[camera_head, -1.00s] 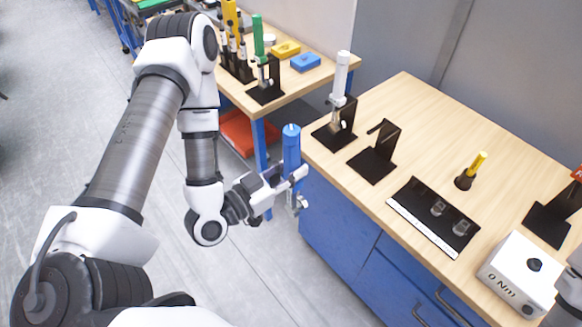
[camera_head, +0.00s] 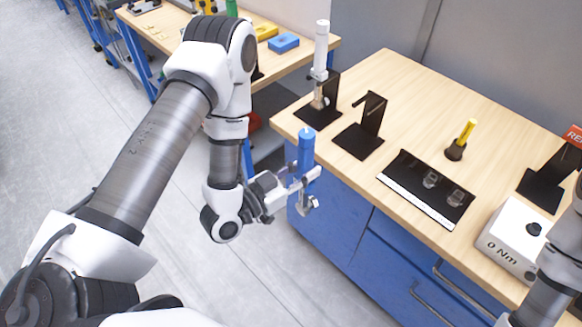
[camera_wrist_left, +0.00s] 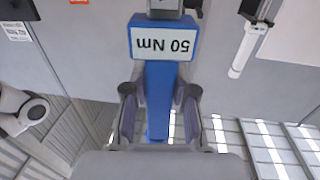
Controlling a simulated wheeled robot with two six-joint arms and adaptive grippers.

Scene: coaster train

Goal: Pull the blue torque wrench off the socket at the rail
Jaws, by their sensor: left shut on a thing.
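The blue torque wrench (camera_head: 306,152) is upright in my left gripper (camera_head: 296,183), with its silver head (camera_head: 308,206) hanging down. My left gripper is shut around its blue body, in the air in front of the workbench's left corner. In the left wrist view, the wrench's blue body (camera_wrist_left: 158,95) lies between the fingers, and its label reads 50 Nm upside down. No rail or socket on a rail shows in these frames. Part of my right arm shows at the lower right; its gripper is out of view.
The wooden workbench (camera_head: 400,110) holds a white wrench (camera_head: 320,50) on a black stand, an empty-looking black stand (camera_head: 372,115), a black tray (camera_head: 408,172), a yellow-handled tool (camera_head: 466,132) and a 0 Nm box (camera_head: 512,240). Floor at left is open.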

